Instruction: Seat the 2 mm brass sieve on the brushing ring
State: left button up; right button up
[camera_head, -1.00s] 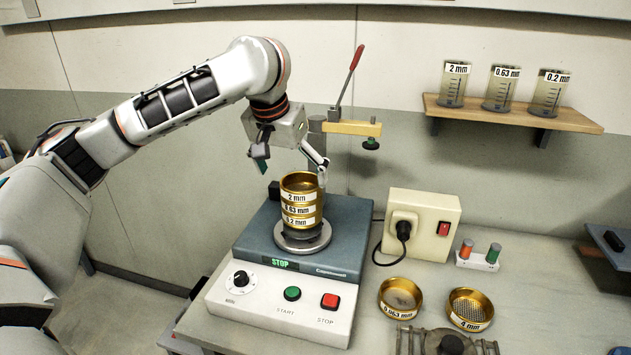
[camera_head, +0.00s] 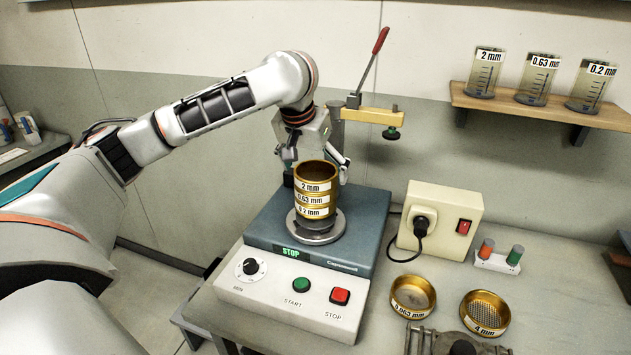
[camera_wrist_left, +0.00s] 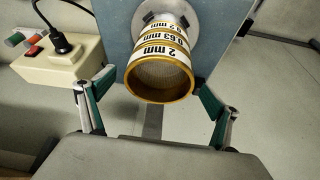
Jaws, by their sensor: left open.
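The 2 mm brass sieve (camera_head: 316,176) is the top ring of an upright stack on the shaker. Below it sit the 0.63 mm sieve (camera_head: 313,198) and the 0.2 mm sieve (camera_head: 315,211). My left gripper (camera_head: 318,166) is open, with its fingers on both sides of the stack's top. In the left wrist view the 2 mm sieve (camera_wrist_left: 160,80) lies between the spread fingers (camera_wrist_left: 156,108), with gaps on both sides. I cannot pick out the brushing ring for certain. My right gripper is not in view.
The shaker (camera_head: 360,230) shows STOP. A cream socket box (camera_head: 440,215) with a black plug stands to its right. A 0.063 mm sieve (camera_head: 412,297) and a 4 mm sieve (camera_head: 485,312) lie on the bench. A red-handled clamp (camera_head: 372,65) stands behind the stack.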

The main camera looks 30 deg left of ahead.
pick_arm(q)
jog(key=shift+w+f, duration=0.2)
jog(key=shift+f, duration=0.15)
jog(key=shift+c, duration=0.3)
jog(key=c, duration=1.2)
jog(key=shift+r, duration=0.1)
